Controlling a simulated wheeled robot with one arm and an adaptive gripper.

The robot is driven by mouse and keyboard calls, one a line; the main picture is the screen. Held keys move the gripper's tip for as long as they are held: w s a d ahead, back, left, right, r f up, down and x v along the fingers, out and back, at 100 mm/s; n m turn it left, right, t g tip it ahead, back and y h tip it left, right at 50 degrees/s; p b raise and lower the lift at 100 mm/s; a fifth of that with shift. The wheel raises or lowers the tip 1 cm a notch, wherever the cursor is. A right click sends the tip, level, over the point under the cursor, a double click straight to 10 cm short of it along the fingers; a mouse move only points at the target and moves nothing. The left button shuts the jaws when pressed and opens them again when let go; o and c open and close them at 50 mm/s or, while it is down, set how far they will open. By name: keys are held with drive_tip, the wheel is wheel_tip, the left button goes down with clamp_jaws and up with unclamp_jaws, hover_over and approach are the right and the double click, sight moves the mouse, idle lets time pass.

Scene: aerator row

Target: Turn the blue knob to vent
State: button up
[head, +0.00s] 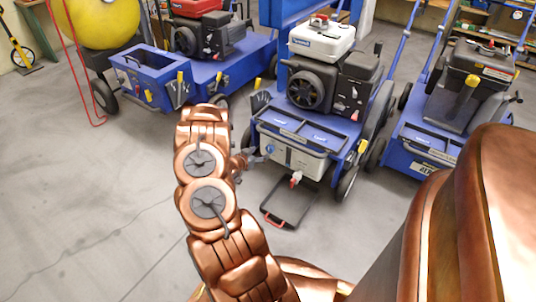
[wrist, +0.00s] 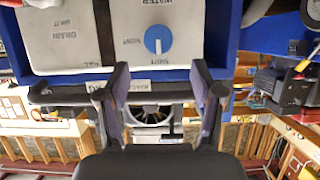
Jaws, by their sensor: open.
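The blue knob (wrist: 158,39) is round, with a white pointer line, on a white panel (wrist: 90,40) in the wrist view. The panel lettering appears upside down; the pointer faces the lower label, which seems to read SHUT, while a label to its left seems to read VENT. My gripper (wrist: 160,80) is open and empty; its two fingers are spread apart below the knob in that view, not touching it. In the head view my gripper (head: 252,158) is beside the white tank (head: 295,155) on the front of the middle blue machine.
Other blue machines stand to the left (head: 150,78) and right (head: 425,135). A black tray-like frame with a red handle (head: 281,215) lies low before the middle machine. A yellow drum (head: 104,22) and red hose are at upper left. The left floor is clear.

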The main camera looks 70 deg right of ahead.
sight(269, 149)
drive_tip(key=b+x, duration=0.2)
drive_tip(key=x, duration=0.4)
drive_tip(key=shift+s+d+f, duration=0.15)
drive_tip(key=shift+s+f, duration=0.05)
drive_tip(key=shift+f, duration=0.05)
drive_tip(key=shift+s+d+f, duration=0.1)
drive_tip(key=shift+d, duration=0.55)
drive_tip(key=shift+c, duration=0.2)
